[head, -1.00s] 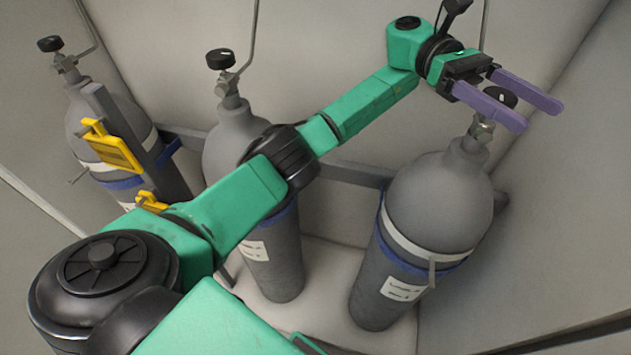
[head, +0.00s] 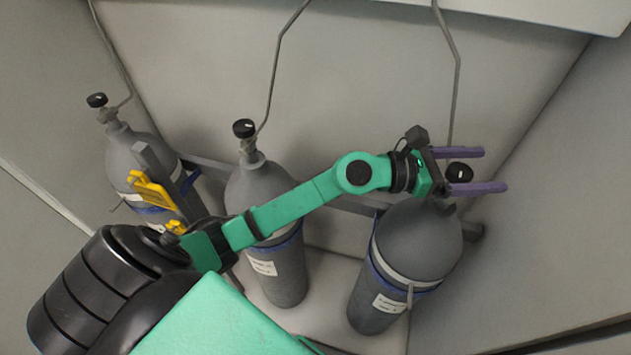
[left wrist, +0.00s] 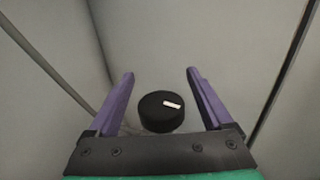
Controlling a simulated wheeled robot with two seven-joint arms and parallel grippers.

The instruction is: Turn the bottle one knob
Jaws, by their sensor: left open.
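Three grey gas bottles stand in a row: left (head: 138,160), middle (head: 284,276) and right (head: 420,242). Their labels are too small to read, so I cannot tell which is bottle one. Each has a black knob on top: left (head: 97,100), middle (head: 244,128) and right (head: 460,172). My left gripper (head: 492,170) is open, its two purple fingers on either side of the right bottle's knob. In the left wrist view that knob (left wrist: 162,112), with a white mark, sits between the spread fingers (left wrist: 160,73), with gaps on both sides. My right gripper is not in view.
Thin grey pipes (head: 275,70) rise from the bottles along the back wall. A grey rail (head: 340,200) runs behind the bottles. Plain walls close in the back and right side.

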